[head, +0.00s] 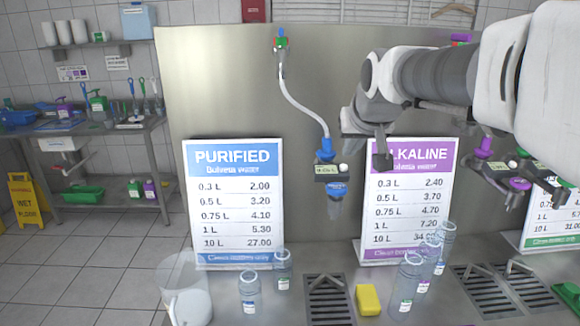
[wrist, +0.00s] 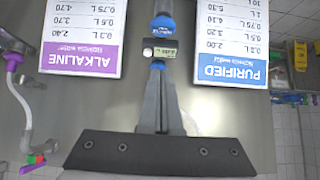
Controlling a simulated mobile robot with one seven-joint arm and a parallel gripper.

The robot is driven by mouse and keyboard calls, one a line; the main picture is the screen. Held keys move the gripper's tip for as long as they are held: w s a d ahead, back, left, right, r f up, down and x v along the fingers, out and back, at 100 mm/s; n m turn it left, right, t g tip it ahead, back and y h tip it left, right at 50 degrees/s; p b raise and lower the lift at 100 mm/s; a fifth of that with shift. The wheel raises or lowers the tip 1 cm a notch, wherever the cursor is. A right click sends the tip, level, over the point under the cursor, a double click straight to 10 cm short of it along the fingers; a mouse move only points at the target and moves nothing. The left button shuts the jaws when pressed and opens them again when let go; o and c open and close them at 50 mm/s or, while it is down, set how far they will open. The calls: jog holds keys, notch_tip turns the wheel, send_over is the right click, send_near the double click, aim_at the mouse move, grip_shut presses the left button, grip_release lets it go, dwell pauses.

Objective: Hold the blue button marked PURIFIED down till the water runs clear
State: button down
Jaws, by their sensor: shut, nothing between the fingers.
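The PURIFIED dispenser head (head: 331,172) hangs on a white hose in front of the steel panel, between the two price signs. It has a small display, a white round knob and blue parts above and below. A blue part (head: 337,189) sits just under the display; I cannot read a PURIFIED mark on it. In the wrist view, which is upside down, the dispenser's display (wrist: 165,53) lies just beyond my fingertips. My gripper (head: 383,161) is shut and empty, to the right of the dispenser and apart from it in the head view. Running water cannot be made out.
The PURIFIED sign (head: 235,205) and ALKALINE sign (head: 408,200) stand behind. Clear bottles (head: 249,292) and a yellow sponge (head: 368,299) stand on the counter by a drain grate (head: 328,300). A purple-fitted dispenser (head: 485,150) hangs at right.

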dwell(0.4)
send_over(336, 185)
jog(key=s, duration=0.2)
notch_tip(336, 185, down, 8)
jog(key=shift+s+d+r+p, duration=0.15)
jog(key=shift+r+p, duration=0.1)
jog(key=shift+p, duration=0.2)
notch_tip(336, 185, down, 2)
jog(key=shift+s+f, duration=0.15)
jog(key=shift+f, duration=0.65)
jog(key=shift+f, duration=0.1)
